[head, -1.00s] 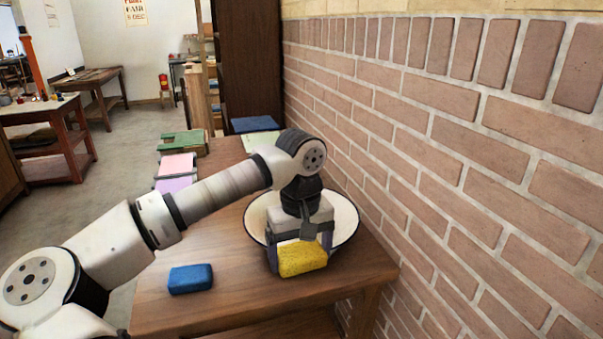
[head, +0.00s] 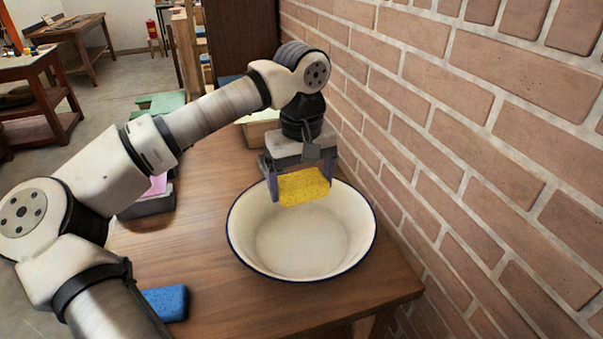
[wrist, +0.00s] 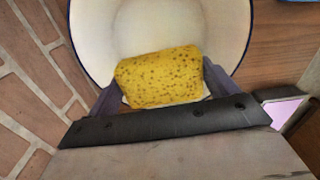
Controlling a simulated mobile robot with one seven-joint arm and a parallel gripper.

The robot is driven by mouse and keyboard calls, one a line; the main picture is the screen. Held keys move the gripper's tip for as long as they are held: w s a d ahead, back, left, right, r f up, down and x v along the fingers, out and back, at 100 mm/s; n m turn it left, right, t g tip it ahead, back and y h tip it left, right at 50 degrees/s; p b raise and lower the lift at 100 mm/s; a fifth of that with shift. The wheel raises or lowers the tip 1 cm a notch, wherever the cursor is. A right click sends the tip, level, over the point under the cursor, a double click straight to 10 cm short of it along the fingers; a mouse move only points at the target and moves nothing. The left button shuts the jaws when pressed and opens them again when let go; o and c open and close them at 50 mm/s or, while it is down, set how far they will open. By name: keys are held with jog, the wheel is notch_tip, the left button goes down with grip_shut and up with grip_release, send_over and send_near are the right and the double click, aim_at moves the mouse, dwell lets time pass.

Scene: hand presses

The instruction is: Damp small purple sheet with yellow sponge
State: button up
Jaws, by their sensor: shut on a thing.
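The yellow sponge (head: 304,187) is held between the fingers of my gripper (head: 301,184). My gripper is shut on it, over the far part of a white enamel basin (head: 300,262) with a dark blue rim. In the wrist view the sponge (wrist: 160,77) shows against the basin's pale inside (wrist: 165,25). A small part of a pink-purple sheet (head: 157,188) shows on a grey block left of the basin, partly hidden by my arm. A purple patch (wrist: 284,111) also shows at the right of the wrist view.
A blue sponge (head: 166,303) lies on the wooden table (head: 215,300) at the front left, partly behind my arm. A brick wall (head: 470,120) runs along the right side. A green press (head: 160,103) stands farther back.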

jog(key=shift+s+f+b, duration=0.1)
jog(key=shift+f+b, duration=0.25)
jog(key=shift+f, duration=0.25)
notch_tip(320, 180, down, 9)
jog(key=b, duration=0.6)
jog(key=shift+f+b, duration=0.15)
jog(key=shift+b, duration=0.25)
jog(key=shift+r+p, duration=2.95)
jog(key=shift+r, duration=1.45)
jog(key=shift+r+p, duration=1.4)
jog(key=shift+r, duration=0.65)
jog(key=shift+f, duration=0.1)
